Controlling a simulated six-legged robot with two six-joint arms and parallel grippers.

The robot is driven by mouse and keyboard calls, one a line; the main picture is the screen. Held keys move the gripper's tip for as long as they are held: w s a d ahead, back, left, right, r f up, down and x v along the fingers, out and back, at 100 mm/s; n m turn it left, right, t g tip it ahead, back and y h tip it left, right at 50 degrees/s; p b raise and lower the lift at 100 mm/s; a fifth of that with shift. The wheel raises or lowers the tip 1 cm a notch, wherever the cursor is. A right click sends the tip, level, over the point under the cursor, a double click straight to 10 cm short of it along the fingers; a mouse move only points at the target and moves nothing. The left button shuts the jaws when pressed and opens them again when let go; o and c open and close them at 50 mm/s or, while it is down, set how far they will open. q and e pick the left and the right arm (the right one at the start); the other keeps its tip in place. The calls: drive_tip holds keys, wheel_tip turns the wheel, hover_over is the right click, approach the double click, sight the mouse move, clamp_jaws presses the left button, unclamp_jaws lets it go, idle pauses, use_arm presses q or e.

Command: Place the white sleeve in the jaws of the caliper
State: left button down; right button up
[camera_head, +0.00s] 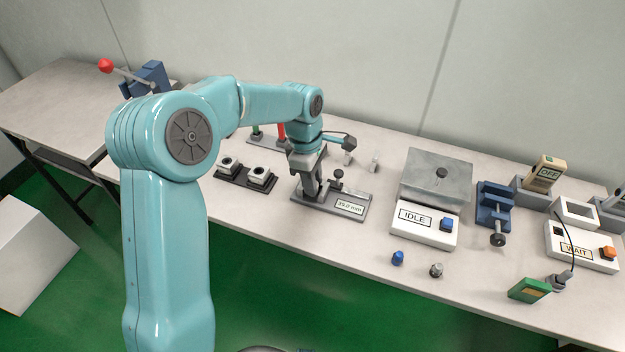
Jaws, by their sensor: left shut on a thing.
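The caliper (329,205) is a grey stand on the bench with a dark knob and a small display in mm. My left gripper (311,183) points down at the caliper's left part, over its jaws. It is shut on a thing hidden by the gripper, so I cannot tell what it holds. Two small pale cylinders stand behind the caliper, a whiter one (375,162) and a greyer one (348,157). I cannot tell whether either is the white sleeve. My right gripper is not in view.
Left of the caliper is a dark base with two square blocks (260,175). Right of it stand an IDLE box (412,232) with a grey plate, a blue vise (494,204) and a WAIT box (577,262). Blue (397,258) and grey (436,270) knobs lie near the front edge.

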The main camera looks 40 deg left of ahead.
use_arm(q)
drive_tip(key=shift+s+r, duration=0.15)
drive_tip(key=c, duration=0.9)
unclamp_jaws()
drive_tip(key=shift+f, duration=0.2)
drive_tip(key=shift+r, duration=0.35)
drive_tip(key=r, duration=0.4)
drive_tip(key=a+r+p, duration=0.1)
drive_tip(key=r, duration=0.2)
drive_tip(key=r+p, duration=0.1)
drive_tip(key=r, duration=0.3)
drive_tip(key=shift+s+a+r, duration=0.1)
drive_tip(key=shift+a+r, duration=0.1)
drive_tip(key=shift+r, duration=0.1)
drive_tip(key=shift+s, duration=0.15)
